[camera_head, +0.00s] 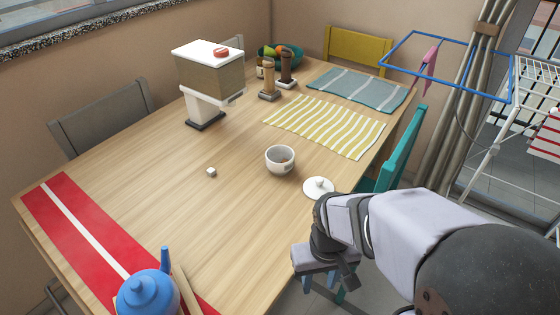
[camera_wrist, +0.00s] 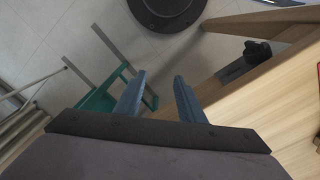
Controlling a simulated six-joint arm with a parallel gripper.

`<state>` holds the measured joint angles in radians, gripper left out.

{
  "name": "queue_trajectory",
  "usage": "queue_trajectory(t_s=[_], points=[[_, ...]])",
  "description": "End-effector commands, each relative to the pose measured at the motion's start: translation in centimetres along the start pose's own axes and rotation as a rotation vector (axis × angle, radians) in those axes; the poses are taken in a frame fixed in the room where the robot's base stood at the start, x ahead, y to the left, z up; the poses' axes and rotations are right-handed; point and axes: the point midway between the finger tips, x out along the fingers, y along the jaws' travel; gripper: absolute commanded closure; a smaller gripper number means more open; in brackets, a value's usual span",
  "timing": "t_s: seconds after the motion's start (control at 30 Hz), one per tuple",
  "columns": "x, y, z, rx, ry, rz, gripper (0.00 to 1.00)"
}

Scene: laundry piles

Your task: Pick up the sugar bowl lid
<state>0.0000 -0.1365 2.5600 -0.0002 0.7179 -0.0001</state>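The sugar bowl lid (camera_head: 318,187) is a small white disc with a round knob, lying flat on the wooden table near its right edge. The white sugar bowl (camera_head: 280,160) stands uncovered to the left of and behind the lid, apart from it. My gripper (camera_head: 319,281) is past the table's near right edge, below the lid in the head view. In the wrist view my gripper (camera_wrist: 160,97) shows two blue fingers spread apart with nothing between them. The lid is not in the wrist view.
A white sugar cube (camera_head: 211,172) lies left of the bowl. A blue teapot (camera_head: 148,295) stands on the front left of the table (camera_head: 215,225). A teal chair (camera_head: 405,150) is at the right edge. The table around the lid is mostly clear.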

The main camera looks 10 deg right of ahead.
Motion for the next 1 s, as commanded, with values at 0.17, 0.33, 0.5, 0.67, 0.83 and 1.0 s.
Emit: queue_trajectory(t_s=[0.17,0.33,0.5,0.67,0.83,1.0], points=[[0.0,0.0,0.0,0.0,0.0,0.0,0.64],[0.0,0.0,0.0,0.0,0.0,0.0,0.36],[0.03,0.02,0.07,0.001,-0.002,0.0,0.11],[0.0,-0.06,-0.01,0.002,0.0,-0.002,0.11],[-0.01,-0.12,-0.09,0.0,0.003,-0.002,0.12],[-0.04,-0.1,-0.17,0.001,0.005,-0.002,0.11]])
